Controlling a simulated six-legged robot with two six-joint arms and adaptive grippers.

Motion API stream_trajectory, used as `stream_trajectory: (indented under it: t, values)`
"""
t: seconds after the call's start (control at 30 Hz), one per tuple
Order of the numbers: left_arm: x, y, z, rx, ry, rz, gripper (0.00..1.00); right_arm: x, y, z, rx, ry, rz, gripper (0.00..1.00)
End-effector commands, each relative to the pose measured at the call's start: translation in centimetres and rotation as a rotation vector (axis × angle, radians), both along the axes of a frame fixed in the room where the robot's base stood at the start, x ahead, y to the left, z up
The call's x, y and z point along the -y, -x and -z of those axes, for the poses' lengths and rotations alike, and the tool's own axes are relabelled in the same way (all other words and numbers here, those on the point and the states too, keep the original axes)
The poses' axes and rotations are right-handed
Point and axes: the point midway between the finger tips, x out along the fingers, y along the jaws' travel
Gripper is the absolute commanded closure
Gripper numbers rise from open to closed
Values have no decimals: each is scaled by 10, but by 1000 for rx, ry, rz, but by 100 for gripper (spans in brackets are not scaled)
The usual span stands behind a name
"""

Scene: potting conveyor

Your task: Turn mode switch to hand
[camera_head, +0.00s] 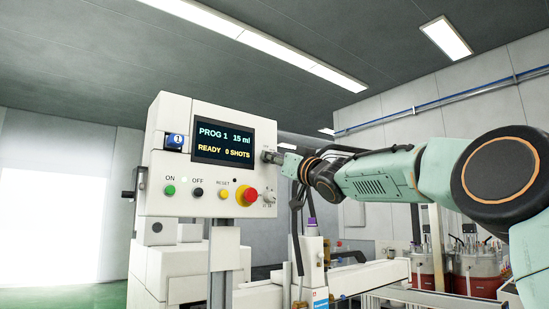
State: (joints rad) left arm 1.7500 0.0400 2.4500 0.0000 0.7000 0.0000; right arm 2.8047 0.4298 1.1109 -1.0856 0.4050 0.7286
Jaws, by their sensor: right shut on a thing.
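A white control box (180,208) stands left of centre, with a lit screen reading PROG 1, 15 ml, READY, 0 SHOTS. My right arm reaches in from the right, and my right gripper (273,158) is at the panel face, just right of the screen. It is shut on a small part there, which I take to be the mode switch; the fingers hide most of it, so its pointer and setting cannot be read. A small pale knob (268,196) with tiny unreadable marks sits below the gripper. My left gripper is not in view.
Below the screen are a green ON button (170,190), a dark OFF button (198,192), a yellow reset button (223,194) and a red emergency stop (249,196) close under the gripper. Red containers (478,275) stand at the lower right, behind my arm.

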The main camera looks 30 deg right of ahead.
Motion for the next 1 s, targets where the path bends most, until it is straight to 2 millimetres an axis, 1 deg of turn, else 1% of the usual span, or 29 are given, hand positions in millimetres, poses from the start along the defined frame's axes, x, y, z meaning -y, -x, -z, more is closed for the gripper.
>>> stream_trajectory:
  t: [0.03, 0.3, 0.5, 0.7, 1.0]
  values:
    - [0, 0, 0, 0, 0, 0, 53, 2, -1, 3, -1, 41, 2, 100]
    - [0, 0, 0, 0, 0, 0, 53, 3, -2, 3, 17, 261, 0, 100]
    - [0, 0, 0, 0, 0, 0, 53, 4, -2, 3, 25, 385, 1, 100]
    - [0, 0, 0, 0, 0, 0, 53, 4, -2, 2, 32, 466, 0, 100]
    - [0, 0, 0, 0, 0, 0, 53, 3, -2, 2, 35, 507, -1, 100]
